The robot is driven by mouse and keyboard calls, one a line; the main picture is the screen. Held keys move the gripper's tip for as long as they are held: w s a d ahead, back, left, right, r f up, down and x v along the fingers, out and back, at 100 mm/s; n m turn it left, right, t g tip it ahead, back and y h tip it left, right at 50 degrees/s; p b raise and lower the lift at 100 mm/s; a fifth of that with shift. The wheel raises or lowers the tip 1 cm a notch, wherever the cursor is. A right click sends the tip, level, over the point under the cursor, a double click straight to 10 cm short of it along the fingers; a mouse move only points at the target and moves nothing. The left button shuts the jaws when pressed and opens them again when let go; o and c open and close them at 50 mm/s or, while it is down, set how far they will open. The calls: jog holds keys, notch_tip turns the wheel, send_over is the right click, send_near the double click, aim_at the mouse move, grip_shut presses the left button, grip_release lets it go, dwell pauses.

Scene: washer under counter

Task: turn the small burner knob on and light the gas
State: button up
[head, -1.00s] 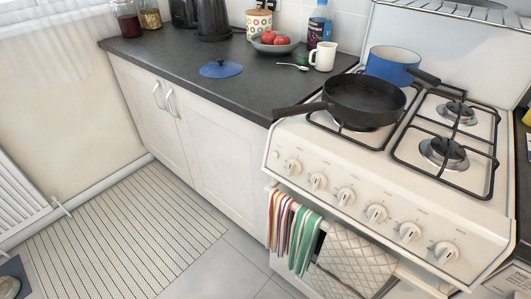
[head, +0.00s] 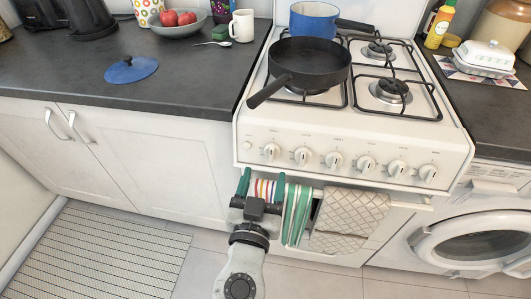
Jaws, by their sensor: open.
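The white gas stove (head: 350,139) carries a row of several white knobs on its front panel, including the leftmost knob (head: 271,152), a middle knob (head: 333,161) and the rightmost knob (head: 428,174). A small round button (head: 248,146) sits left of them. I cannot tell which knob serves the small burner. The back right burner (head: 377,52) and front right burner (head: 391,90) are bare, with no flame visible. My gripper (head: 262,175) is open, with green fingers spread, below the left knobs and in front of the towel rail. It appears empty.
A black frying pan (head: 309,64) covers the front left burner, its handle reaching over the front-left edge. A blue pot (head: 313,20) stands behind it. A striped towel (head: 297,215) and quilted cloth (head: 348,220) hang below the panel. A washer (head: 470,235) stands right.

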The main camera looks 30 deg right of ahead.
aim_at(271, 152)
jog(key=x, duration=0.7)
jog(key=shift+d+p, duration=0.2)
jog(key=shift+p, duration=0.15)
jog(key=c, duration=1)
